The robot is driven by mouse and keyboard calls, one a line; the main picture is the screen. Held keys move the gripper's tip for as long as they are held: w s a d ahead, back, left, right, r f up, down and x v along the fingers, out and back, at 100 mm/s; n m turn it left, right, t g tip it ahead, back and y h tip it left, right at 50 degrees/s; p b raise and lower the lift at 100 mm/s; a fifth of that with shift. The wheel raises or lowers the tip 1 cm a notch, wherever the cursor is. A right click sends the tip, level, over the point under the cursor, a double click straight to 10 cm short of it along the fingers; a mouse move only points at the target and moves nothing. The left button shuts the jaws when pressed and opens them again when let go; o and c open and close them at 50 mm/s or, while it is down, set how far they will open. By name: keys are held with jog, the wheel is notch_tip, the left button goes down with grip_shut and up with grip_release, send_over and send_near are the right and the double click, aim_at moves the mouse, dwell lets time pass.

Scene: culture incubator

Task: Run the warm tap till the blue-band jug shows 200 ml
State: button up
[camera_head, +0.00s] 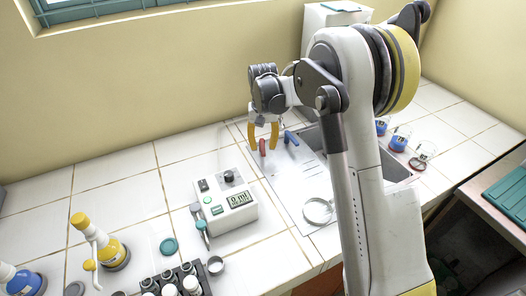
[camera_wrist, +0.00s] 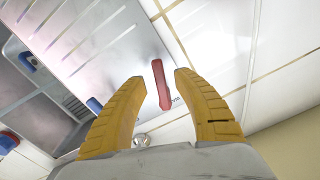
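The red tap lever (camera_head: 262,147) stands at the back of the sink unit, beside a blue lever (camera_head: 291,138). My gripper (camera_head: 263,134) is above the red lever, fingers pointing down. In the wrist view my gripper (camera_wrist: 160,76) is open, and the red lever (camera_wrist: 160,85) shows between its yellow fingertips with a gap on each side. The blue lever (camera_wrist: 95,104) is partly behind the left finger. A blue-marked thing (camera_wrist: 28,61) shows in the sink basin in the wrist view; I cannot tell whether it is the blue-band jug. My arm hides much of the basin.
Clear jugs stand right of the sink: blue-marked ones (camera_head: 399,142) (camera_head: 381,127) and a red-marked one (camera_head: 421,159). Bottles (camera_head: 101,247) and a vial rack (camera_head: 178,281) are at the front left.

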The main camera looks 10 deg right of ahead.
jog(key=shift+f, duration=0.8)
grip_shut()
jog(key=shift+d+n+p, duration=0.15)
jog(key=shift+d+n, duration=0.3)
jog(key=shift+n, duration=0.65)
jog(key=shift+d+n+p, duration=0.15)
jog(key=shift+d+n, duration=0.3)
jog(key=shift+n, duration=0.65)
grip_release()
